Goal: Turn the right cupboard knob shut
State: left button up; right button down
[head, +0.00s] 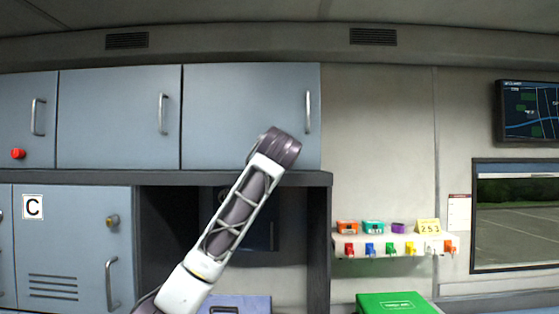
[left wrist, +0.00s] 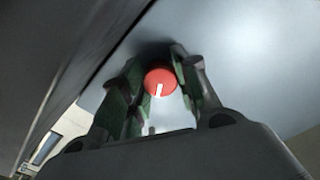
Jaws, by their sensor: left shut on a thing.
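A round red knob (left wrist: 163,80) with a white pointer mark sits on a blue-grey door face in the left wrist view. Its mark runs nearly upright in that picture, with a slight tilt. My left gripper (left wrist: 158,72) is shut on this knob, with a green-padded finger on each side. In the head view my left arm reaches up to the lower part of the right cupboard (head: 245,100) and hides the gripper and the knob there. The cupboard door looks closed, with an upright bar handle (head: 308,112) at its right side. My right gripper is in neither view.
Another red knob (head: 17,153) is on the left cupboard. Below are a locker door marked C (head: 75,240) and a dark recess under the shelf edge. A key rack (head: 390,246) and a green box (head: 395,302) are to the right.

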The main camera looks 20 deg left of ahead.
pick_arm(q)
jog(key=n, duration=0.1)
jog(key=n+b, duration=0.1)
jog(key=shift+d+f+n, duration=0.15)
jog(key=shift+f+n, duration=0.1)
jog(key=shift+n, duration=0.05)
jog(key=n, duration=0.2)
jog(key=shift+n+b, duration=0.3)
jog(key=shift+n, duration=0.1)
jog(key=n, duration=0.3)
jog(key=shift+r, duration=0.1)
jog(key=shift+n, duration=1.3)
jog(key=o, duration=1)
jog(key=shift+w+r, duration=0.1)
